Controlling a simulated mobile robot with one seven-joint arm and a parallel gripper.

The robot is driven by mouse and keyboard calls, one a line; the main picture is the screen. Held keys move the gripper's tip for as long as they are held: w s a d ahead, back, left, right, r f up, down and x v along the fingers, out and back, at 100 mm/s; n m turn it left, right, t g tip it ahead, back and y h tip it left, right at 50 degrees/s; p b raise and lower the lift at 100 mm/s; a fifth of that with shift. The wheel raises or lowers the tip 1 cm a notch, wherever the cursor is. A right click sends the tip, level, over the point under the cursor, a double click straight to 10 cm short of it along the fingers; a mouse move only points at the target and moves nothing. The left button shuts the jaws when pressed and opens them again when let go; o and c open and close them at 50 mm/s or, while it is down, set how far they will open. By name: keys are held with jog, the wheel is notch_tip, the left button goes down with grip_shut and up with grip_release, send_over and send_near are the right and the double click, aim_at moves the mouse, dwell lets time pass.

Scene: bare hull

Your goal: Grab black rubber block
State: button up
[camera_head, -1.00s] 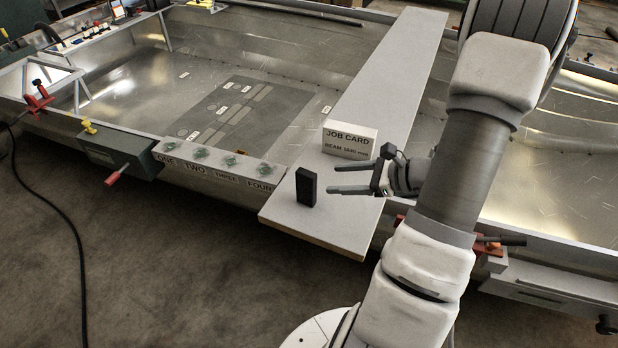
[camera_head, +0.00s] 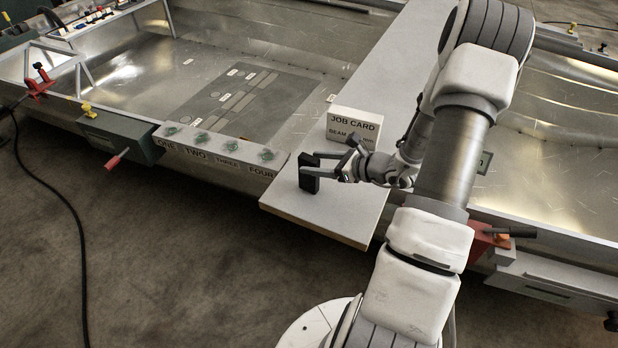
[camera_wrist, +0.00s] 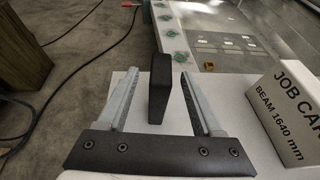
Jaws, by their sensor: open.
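The black rubber block (camera_head: 309,174) stands upright near the front end of the pale plank. It also shows in the wrist view (camera_wrist: 160,88), between the two fingers near their tips. The block's lower near part shows between the fingers.
A white job card block (camera_head: 354,128) stands on the plank (camera_head: 325,217) just behind my gripper. The plank's front edge is close to the block.

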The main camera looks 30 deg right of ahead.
aim_at(300, 158)
jog(key=shift+r+b+x, duration=0.15)
jog(key=shift+b+x, duration=0.1)
jog(key=shift+x, duration=1.1)
jog(key=shift+r+b+x, duration=0.15)
jog(key=shift+b+x, duration=0.1)
jog(key=shift+x, duration=1.05)
jog(key=shift+w, duration=0.1)
grip_shut()
